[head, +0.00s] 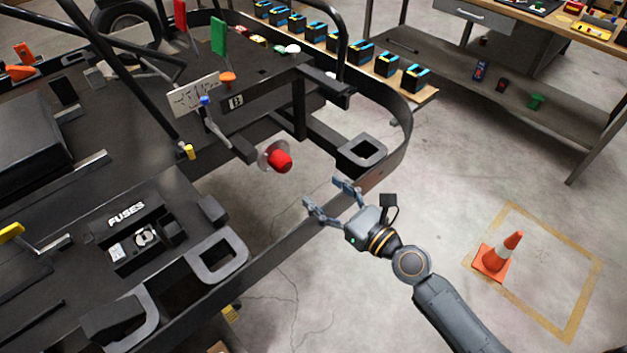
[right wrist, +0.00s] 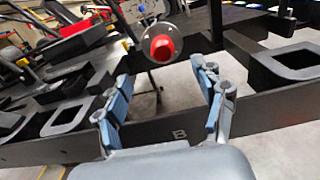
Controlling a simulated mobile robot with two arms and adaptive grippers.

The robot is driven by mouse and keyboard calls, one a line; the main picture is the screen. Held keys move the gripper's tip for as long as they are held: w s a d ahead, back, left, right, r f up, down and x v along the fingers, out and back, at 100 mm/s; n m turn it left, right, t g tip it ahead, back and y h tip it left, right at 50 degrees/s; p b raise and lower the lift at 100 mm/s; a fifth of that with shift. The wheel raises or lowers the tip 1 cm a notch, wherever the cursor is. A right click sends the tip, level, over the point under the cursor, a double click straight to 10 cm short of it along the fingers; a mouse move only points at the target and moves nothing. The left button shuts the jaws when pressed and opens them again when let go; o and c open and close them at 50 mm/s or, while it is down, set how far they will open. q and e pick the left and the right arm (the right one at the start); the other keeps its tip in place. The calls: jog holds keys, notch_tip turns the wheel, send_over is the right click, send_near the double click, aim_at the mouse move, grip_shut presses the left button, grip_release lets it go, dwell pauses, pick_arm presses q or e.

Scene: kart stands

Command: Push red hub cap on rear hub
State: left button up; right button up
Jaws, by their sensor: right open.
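The red hub cap (head: 280,161) sits at a round, pale disc-like hub (head: 267,156) at the end of a dark axle bar on the kart's side. It also shows in the right wrist view (right wrist: 162,48), beyond the fingers and between them. I cannot tell how far onto the hub it sits. My right gripper (head: 328,196) is open and empty, below and right of the cap and apart from it. Its blue-grey fingers show in the right wrist view (right wrist: 160,98). My left gripper is not in view.
A black kart side rail (head: 310,217) runs below the gripper, with a square black bracket (head: 362,151) to its right. A fuse box (head: 143,236) is at lower left. An orange cone (head: 497,254) stands on the floor at right.

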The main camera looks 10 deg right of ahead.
aim_at(287, 162)
jog(key=x, duration=1.3)
jog(key=shift+w+a+p, duration=0.2)
jog(key=shift+p, duration=0.1)
jog(key=c, duration=1.4)
jog(key=shift+s+d, duration=0.15)
jog(key=shift+v, duration=2.65)
jog(key=shift+s+d+f, duration=0.1)
jog(key=shift+s, duration=0.05)
